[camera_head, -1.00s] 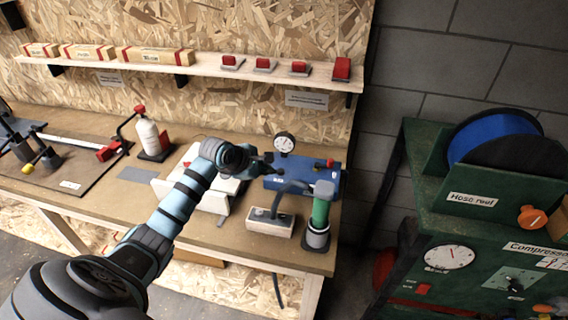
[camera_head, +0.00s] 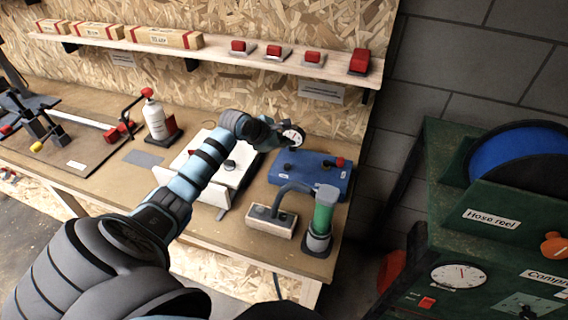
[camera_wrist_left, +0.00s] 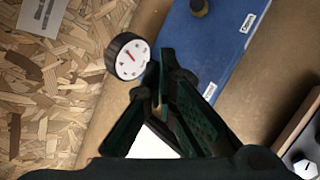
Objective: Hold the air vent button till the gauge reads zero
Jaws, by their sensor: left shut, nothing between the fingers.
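The blue box (camera_head: 318,180) sits on the bench, with a dark round knob (camera_head: 288,168) on its left part and a red part (camera_head: 340,162) at its right. Two small white labels are on the box; their lettering is too small to read. The round white gauge (camera_head: 293,136) stands behind the box; in the left wrist view the gauge (camera_wrist_left: 130,57) shows a red needle, its reading unclear. My left gripper (camera_wrist_left: 160,78) is shut and empty, beside the gauge in that view and over the box's edge. Contact with the box cannot be told. My right gripper is out of view.
A grey-green cylinder (camera_head: 322,218) and a grey-topped block (camera_head: 270,222) stand in front of the box. A shelf (camera_head: 210,56) with red-topped items runs behind. A green compressor cabinet (camera_head: 450,185) stands at the right.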

